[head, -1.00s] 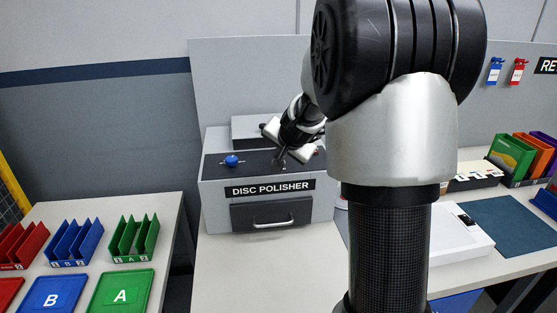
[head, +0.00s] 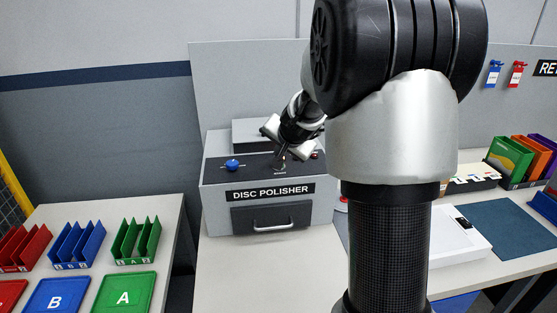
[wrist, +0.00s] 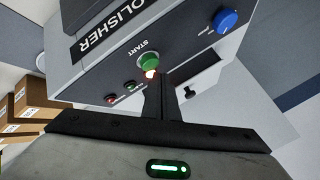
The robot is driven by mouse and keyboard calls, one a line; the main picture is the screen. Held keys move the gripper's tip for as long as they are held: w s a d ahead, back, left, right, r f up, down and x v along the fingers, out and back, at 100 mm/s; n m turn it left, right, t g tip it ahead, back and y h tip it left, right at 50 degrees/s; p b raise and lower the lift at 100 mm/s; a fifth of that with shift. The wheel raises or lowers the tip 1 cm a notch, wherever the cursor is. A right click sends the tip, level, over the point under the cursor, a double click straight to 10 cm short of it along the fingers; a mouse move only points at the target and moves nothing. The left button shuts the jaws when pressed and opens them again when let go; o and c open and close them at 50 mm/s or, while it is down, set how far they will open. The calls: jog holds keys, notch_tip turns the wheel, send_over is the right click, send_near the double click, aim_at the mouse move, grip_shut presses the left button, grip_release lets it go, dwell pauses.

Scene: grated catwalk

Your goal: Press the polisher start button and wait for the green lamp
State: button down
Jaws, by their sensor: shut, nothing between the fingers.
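The disc polisher (head: 218,208) is a grey box with a dark sloping top panel, standing on the bench. In the wrist view its round green start button (wrist: 148,61) sits beside the START label. My gripper (wrist: 162,82) is shut and empty, its fingertips close to the button's edge; I cannot tell whether they touch it. A small orange-white glow shows between button and fingertips. Beside the fingers are a red lamp (wrist: 110,100) and a small green lamp (wrist: 130,87); whether the green one is lit is unclear. In the head view my gripper (head: 281,160) hides the button.
A blue knob (head: 232,165) is on the panel's left side. A drawer (head: 270,217) with a handle is in the polisher's front. Green (head: 122,297) and blue (head: 55,297) trays lie at left. The bench in front of the polisher is clear.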

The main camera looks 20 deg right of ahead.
jog(key=shift+r+p, duration=2.15)
jog(key=shift+r, duration=0.35)
jog(key=s+a+r+n+g+y+p, duration=0.1)
jog(key=s+a+r+n, duration=0.3)
jog(key=s, duration=0.3)
jog(key=s+a+r+n+y, duration=0.1)
jog(key=s+a+r, duration=0.4)
jog(key=s+a, duration=0.2)
jog(key=s+a+n+g, duration=0.1)
jog(key=s+n, duration=0.1)
jog(key=s, duration=0.8)
jog(key=s+f+n+g+h+p, duration=0.1)
jog(key=s+n, duration=0.2)
jog(key=s, duration=0.8)
jog(key=shift+s+a+g, duration=0.2)
jog(key=shift+a+g, duration=0.1)
jog(key=shift+a, duration=0.05)
jog(key=shift+f, duration=0.1)
dwell(1.6)
